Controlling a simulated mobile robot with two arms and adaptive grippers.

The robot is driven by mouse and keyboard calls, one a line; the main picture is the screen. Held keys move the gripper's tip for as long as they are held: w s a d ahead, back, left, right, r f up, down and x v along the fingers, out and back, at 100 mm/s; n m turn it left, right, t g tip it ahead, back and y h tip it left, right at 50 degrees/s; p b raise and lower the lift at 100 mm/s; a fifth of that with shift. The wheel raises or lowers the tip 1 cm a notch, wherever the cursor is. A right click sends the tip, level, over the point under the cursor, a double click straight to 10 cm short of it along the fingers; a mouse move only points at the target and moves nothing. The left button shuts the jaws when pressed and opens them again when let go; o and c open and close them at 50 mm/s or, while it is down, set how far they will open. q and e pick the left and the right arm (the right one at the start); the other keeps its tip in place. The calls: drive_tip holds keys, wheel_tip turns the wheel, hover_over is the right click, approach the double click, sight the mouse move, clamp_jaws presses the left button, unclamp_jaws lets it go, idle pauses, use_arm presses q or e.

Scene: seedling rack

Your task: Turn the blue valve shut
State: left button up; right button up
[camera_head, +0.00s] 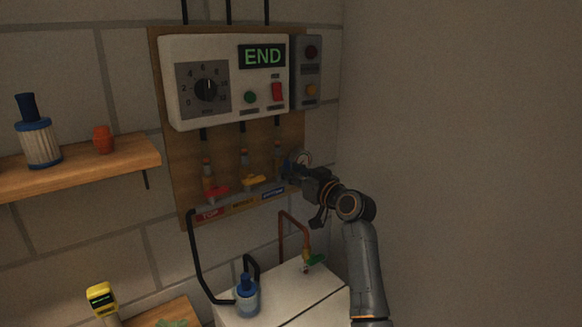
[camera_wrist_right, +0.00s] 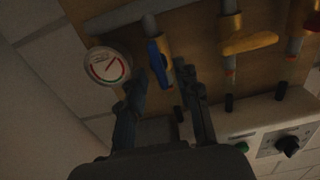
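The blue valve handle (camera_wrist_right: 158,62) shows in the right wrist view, lying roughly along its pipe. My right gripper (camera_wrist_right: 163,73) is open, with one finger on each side of the handle. I see no clear contact between fingers and handle. In the head view my right gripper (camera_head: 297,170) is at the right edge of the wooden board and hides the blue valve there. The blue label (camera_head: 273,192) shows just left of it. My left gripper is in neither view.
The yellow valve (camera_head: 253,181) and red valve (camera_head: 215,194) sit left of the blue one, handles crosswise. A round gauge (camera_wrist_right: 107,66) is close beside my fingers. The control box (camera_head: 225,80), reading END, hangs above. A shelf (camera_head: 80,165) is at left.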

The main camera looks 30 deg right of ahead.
drive_tip(key=shift+w+a, duration=0.1)
drive_tip(key=shift+w, duration=0.4)
clamp_jaws()
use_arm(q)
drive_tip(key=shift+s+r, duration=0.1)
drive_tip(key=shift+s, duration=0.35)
